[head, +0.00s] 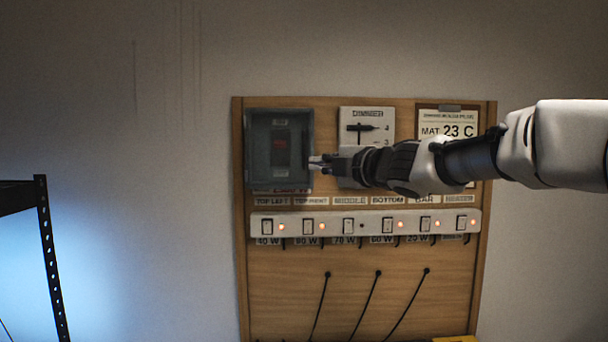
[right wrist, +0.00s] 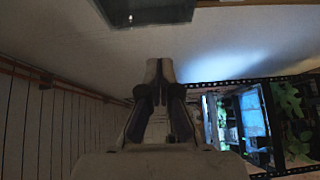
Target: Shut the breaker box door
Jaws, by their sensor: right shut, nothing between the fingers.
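The breaker box (head: 257,150) is a grey box at the upper left of the wooden board. A dark, smoky front seems to cover it, with a breaker and a red mark (head: 281,143) showing dimly through. I cannot tell whether the door lies flush or stands slightly ajar. My right gripper (head: 316,163) is shut and empty, its tips at the box's right edge; contact cannot be made out. In the right wrist view the shut fingers (right wrist: 158,68) point up towards a grey-framed panel (right wrist: 150,12), likely the box or its door. My left gripper is not in view.
The wooden board (head: 300,245) carries a dimmer plate (head: 366,115), a mat card (head: 447,119) and a white switch strip (head: 343,218) with several lit switches. Cords hang below. A dark rack post (head: 50,255) stands at the lower left. The wall left of the box is clear.

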